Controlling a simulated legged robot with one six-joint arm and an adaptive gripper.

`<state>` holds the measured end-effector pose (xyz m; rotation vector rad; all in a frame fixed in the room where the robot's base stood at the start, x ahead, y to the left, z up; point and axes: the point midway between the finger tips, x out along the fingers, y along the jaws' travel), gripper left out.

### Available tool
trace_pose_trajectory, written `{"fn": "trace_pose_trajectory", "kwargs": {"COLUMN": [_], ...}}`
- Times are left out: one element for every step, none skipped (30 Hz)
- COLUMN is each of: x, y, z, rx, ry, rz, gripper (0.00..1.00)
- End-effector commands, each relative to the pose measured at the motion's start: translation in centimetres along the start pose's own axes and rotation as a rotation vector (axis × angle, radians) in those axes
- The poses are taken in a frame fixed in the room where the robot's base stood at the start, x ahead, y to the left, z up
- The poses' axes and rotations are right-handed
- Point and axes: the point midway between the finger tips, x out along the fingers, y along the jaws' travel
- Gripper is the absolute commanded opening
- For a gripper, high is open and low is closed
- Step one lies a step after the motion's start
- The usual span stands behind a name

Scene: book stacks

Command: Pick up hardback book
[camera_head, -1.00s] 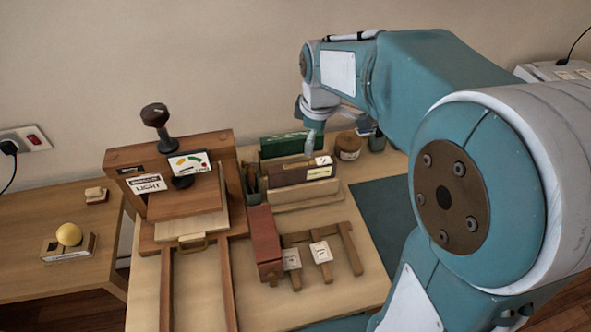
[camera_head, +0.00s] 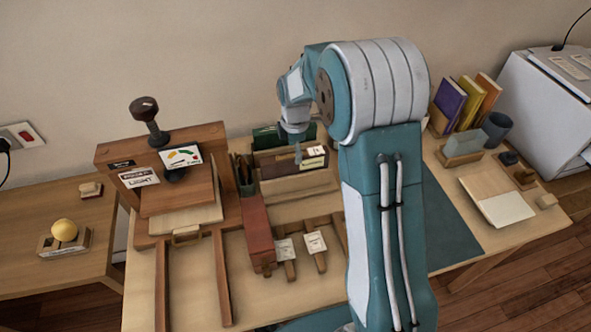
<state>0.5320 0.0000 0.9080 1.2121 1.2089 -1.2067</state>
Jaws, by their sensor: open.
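Upright volumes stand in a wooden rack at the back of the table: a green one (camera_head: 268,139) behind and a dark brown one (camera_head: 284,168) with pale labels in front. A long dark red, book-like block (camera_head: 257,232) lies in front of the rack. Purple (camera_head: 448,100), yellow (camera_head: 468,103) and orange (camera_head: 489,96) books stand at the right. I cannot tell which is the hardback book. My gripper (camera_head: 298,154) points down over the rack, open, with nothing visible in it. Its small fingers partly overlap the green and brown volumes, and I cannot tell whether they touch.
A wooden press (camera_head: 182,200) with a dark knob stands at the left. Wooden supports with labelled tags (camera_head: 315,242) lie in front of the rack. A dark green mat (camera_head: 450,228) is partly behind my arm. A cup (camera_head: 496,128) and a pale open book or board (camera_head: 498,200) are at the right.

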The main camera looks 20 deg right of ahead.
Motion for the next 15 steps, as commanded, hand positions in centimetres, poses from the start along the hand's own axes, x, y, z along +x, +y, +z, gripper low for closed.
{"fn": "trace_pose_trajectory", "kwargs": {"x": [0.7, 1.1, 1.8, 2.3, 2.8, 3.4, 3.8, 4.1, 4.5, 4.7, 4.8, 4.9, 5.0, 5.0, 4.9], "y": [-0.2, -0.3, -0.5, -0.6, -0.7, -0.7, -0.7, -0.7, -0.6, -0.6, -0.6, -0.6, -0.6, -0.6, -0.6], "z": [-0.1, -0.1, -0.1, 0.0, 0.0, 0.0, 0.0, 0.0, 0.0, 0.0, 0.0, 0.0, 0.0, 0.0, 0.0], "rx": [-0.001, -0.001, -0.001, -0.001, -0.001, -0.001, -0.001, -0.001, -0.001, -0.001, -0.001, 0.0, 0.0, 0.0, 0.0], "ry": [-0.001, -0.001, -0.001, -0.001, -0.001, -0.001, -0.001, -0.001, -0.001, -0.001, -0.001, -0.001, -0.001, -0.001, 0.0], "rz": [-0.003, -0.004, -0.006, -0.005, -0.005, -0.004, -0.004, -0.004, -0.003, -0.002, -0.002, -0.001, -0.001, -0.001, -0.001], "gripper": [0.86, 0.86, 0.86, 0.86, 0.86, 0.86, 0.86, 0.86, 0.86, 0.86, 0.86, 0.86, 0.86, 0.86, 0.86]}}
